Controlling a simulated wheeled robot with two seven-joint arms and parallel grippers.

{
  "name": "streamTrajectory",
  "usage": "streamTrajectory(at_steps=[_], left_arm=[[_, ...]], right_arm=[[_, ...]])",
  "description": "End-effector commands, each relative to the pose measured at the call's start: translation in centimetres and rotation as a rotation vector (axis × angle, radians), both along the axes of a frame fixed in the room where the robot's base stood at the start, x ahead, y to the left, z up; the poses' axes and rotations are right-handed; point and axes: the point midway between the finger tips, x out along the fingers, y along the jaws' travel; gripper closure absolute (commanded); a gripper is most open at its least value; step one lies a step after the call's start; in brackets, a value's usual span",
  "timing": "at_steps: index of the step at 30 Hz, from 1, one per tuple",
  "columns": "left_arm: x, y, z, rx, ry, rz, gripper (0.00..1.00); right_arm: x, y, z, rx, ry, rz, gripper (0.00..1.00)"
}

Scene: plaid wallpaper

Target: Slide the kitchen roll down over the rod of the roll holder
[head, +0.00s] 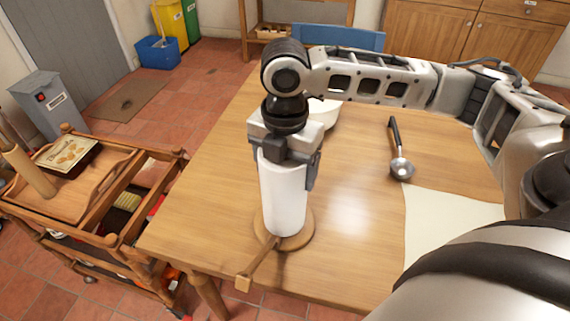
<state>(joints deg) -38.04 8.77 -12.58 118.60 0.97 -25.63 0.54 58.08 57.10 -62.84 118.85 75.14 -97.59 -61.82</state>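The white kitchen roll (283,198) stands upright at the left part of the table. Its lower end is at the round wooden base of the roll holder (305,238); I cannot tell whether it touches the base or hangs just above it. The holder's rod is not visible; the roll and gripper would hide it. My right gripper (288,167) comes down from above, with its fingers on opposite sides of the roll's upper part, and appears shut on it. My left gripper is not in view.
A wooden bar with a square end (243,283) juts from the base past the table's front edge. A white bowl (325,112) stands behind the gripper. A ladle (400,165) and a pale cloth (440,222) lie right. A wooden trolley (110,215) stands left.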

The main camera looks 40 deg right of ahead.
Motion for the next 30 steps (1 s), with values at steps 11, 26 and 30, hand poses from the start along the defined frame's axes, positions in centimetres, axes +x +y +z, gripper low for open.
streamTrajectory(at_steps=[11, 26, 30], left_arm=[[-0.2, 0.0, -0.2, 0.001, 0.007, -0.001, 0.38], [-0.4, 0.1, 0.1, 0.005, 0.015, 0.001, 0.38], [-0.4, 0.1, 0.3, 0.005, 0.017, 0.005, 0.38]], right_arm=[[0.0, 0.0, 0.0, 0.0, -0.001, 0.0, 0.0], [0.1, 0.1, 7.1, 0.002, -0.007, 0.001, 0.0], [0.1, 0.1, 10.5, 0.002, -0.006, 0.0, 0.0]])
